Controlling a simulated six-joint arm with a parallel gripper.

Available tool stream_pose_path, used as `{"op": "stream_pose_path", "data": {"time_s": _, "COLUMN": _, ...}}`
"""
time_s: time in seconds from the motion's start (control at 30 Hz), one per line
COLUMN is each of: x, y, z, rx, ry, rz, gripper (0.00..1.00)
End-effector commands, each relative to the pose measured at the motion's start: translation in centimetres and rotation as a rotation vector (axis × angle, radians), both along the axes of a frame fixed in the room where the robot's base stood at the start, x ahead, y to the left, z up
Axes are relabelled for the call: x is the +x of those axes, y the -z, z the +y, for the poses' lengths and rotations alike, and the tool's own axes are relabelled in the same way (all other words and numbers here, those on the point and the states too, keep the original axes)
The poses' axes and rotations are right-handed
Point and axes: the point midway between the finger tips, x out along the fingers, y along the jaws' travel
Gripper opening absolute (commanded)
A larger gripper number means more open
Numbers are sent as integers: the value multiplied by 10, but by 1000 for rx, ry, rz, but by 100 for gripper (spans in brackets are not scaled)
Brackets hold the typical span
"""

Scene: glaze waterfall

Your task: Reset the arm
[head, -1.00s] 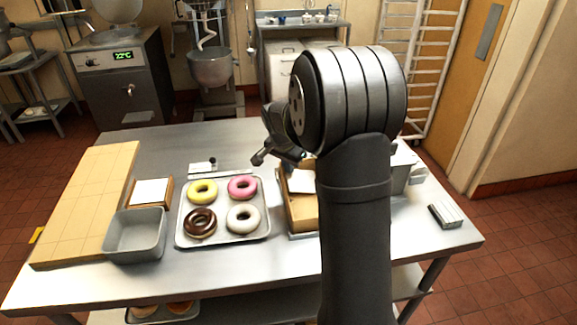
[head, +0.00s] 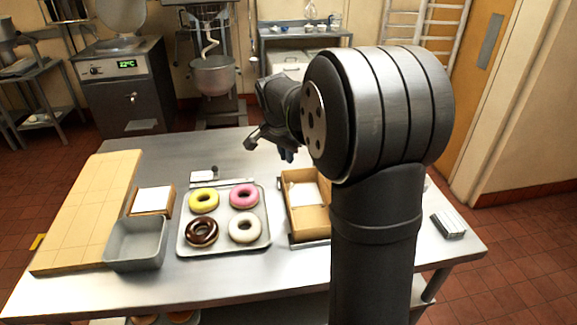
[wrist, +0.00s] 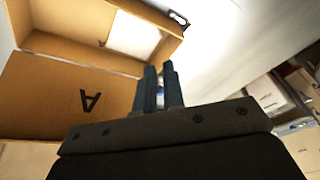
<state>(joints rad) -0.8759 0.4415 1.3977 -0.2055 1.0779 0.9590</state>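My gripper (wrist: 161,75) shows in the wrist view with two dark, slim fingers close together and a narrow light gap between them. I see nothing held in that gap. The open cardboard box (wrist: 75,52) lies beyond the fingers at upper left, with a flap marked "A". In the head view my forearm reaches back over the table, and the gripper end hangs above its far side, behind the box (head: 318,222).
A tray (head: 224,247) holds several doughnuts: yellow, pink, chocolate and white. A grey bin (head: 135,245), a wooden board (head: 85,215) and a white-topped block (head: 153,200) stand left. A small stack (head: 448,223) lies at right. The far left tabletop (head: 170,145) is clear.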

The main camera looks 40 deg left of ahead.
Motion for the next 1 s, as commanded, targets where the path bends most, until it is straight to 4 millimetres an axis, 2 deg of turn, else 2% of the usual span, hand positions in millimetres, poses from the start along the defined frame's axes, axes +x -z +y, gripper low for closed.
{"op": "stream_pose_path", "data": {"time_s": 0.1, "x": -4, "y": -15, "z": 0, "rx": 2, "ry": -1, "rz": -1, "gripper": 9}}
{"op": "stream_pose_path", "data": {"time_s": 0.2, "x": -6, "y": -20, "z": -1, "rx": 1, "ry": 0, "rz": 0, "gripper": 9}}
{"op": "stream_pose_path", "data": {"time_s": 0.6, "x": -6, "y": -20, "z": -1, "rx": -1, "ry": -1, "rz": 0, "gripper": 9}}
{"op": "stream_pose_path", "data": {"time_s": 0.77, "x": -2, "y": -7, "z": -1, "rx": -2, "ry": 1, "rz": 1, "gripper": 9}}
{"op": "stream_pose_path", "data": {"time_s": 1.0, "x": 10, "y": 36, "z": 2, "rx": -4, "ry": 0, "rz": 2, "gripper": 9}}
